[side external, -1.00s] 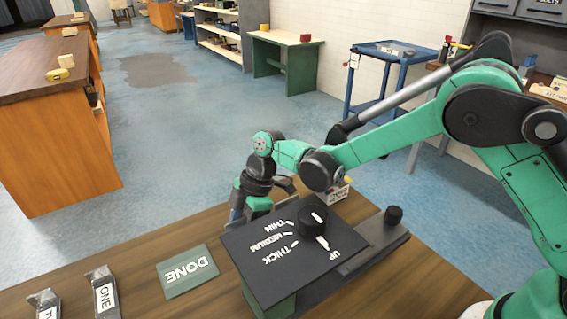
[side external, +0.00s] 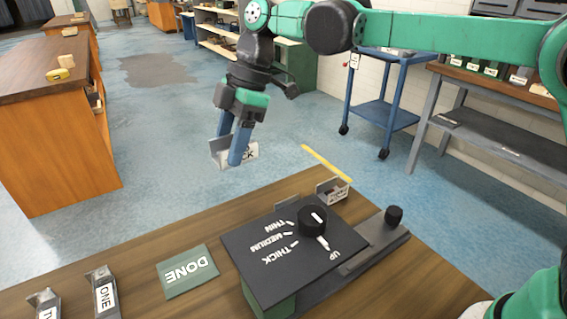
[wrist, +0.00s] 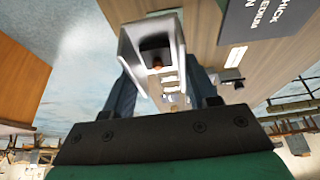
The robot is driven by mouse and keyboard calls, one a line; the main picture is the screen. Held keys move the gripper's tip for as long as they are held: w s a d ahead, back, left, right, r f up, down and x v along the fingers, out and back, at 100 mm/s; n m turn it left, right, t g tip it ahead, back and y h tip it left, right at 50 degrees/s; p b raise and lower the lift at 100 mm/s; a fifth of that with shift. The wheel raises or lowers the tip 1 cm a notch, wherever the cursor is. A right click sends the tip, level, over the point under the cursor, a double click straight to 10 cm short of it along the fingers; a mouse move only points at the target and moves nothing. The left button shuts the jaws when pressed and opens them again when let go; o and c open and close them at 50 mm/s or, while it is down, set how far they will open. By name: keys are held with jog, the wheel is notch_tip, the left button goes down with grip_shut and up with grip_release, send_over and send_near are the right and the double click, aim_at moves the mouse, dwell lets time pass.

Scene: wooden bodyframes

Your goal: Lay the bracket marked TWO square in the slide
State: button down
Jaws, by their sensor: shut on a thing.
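My gripper (side external: 238,150) is raised above the far table edge, its blue fingers shut on a grey bracket-like piece (side external: 216,150). Its white label is partly hidden and seems to end in "CK". In the wrist view the piece (wrist: 135,52) shows as a grey channel shape between the fingers. A bracket whose label begins with T (side external: 43,302), probably the one marked TWO, lies at the lower left, cut by the frame. The bracket marked ONE (side external: 105,296) lies beside it. A dark rail with a black knob (side external: 372,250) runs along the panel; I cannot tell whether it is the slide.
A black panel (side external: 270,262) with a dial (side external: 313,219) reads THIN, MEDIUM, THICK and UP. A green DONE mat (side external: 188,272) lies empty left of it. Another small labelled piece (side external: 333,191) stands behind the panel. Bare table lies around the mat.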

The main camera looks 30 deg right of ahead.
jog(key=shift+d+r, duration=0.1)
jog(key=shift+r, duration=0.8)
jog(key=s+d+r, duration=0.2)
jog(key=s+d, duration=1.1)
jog(key=s, duration=0.1)
notch_tip(320, 180, down, 19)
jog(key=shift+w+a+f, duration=0.1)
jog(key=shift+w+f, duration=0.05)
jog(key=shift+f, duration=0.05)
jog(key=shift+c, duration=1.2)
grip_release()
jog(key=shift+f, duration=0.15)
